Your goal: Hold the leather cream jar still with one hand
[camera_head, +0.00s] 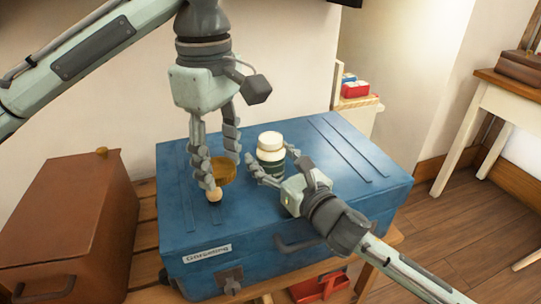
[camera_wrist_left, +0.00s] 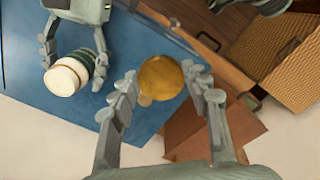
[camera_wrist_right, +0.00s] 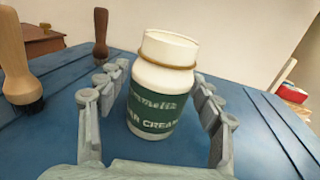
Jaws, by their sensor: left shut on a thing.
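The leather cream jar (camera_head: 271,160), white with a dark green label, stands upright on the blue trunk. It also shows in the left wrist view (camera_wrist_left: 68,77) and close up in the right wrist view (camera_wrist_right: 158,98). My right gripper (camera_head: 272,164) is open, with its fingers on either side of the jar. A narrow gap shows on the left, and I cannot tell whether the right finger touches. My left gripper (camera_head: 218,165) is left of the jar, shut on an amber-brown rounded thing (camera_wrist_left: 160,77); its fingers partly hide it.
The blue trunk (camera_head: 335,165) has raised strips and a front label. A pale-handled tool (camera_wrist_right: 15,60) and a dark-handled one (camera_wrist_right: 100,32) stand left of the jar in the right wrist view. A brown case (camera_head: 65,225) is at the left. The trunk top right of the jar is clear.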

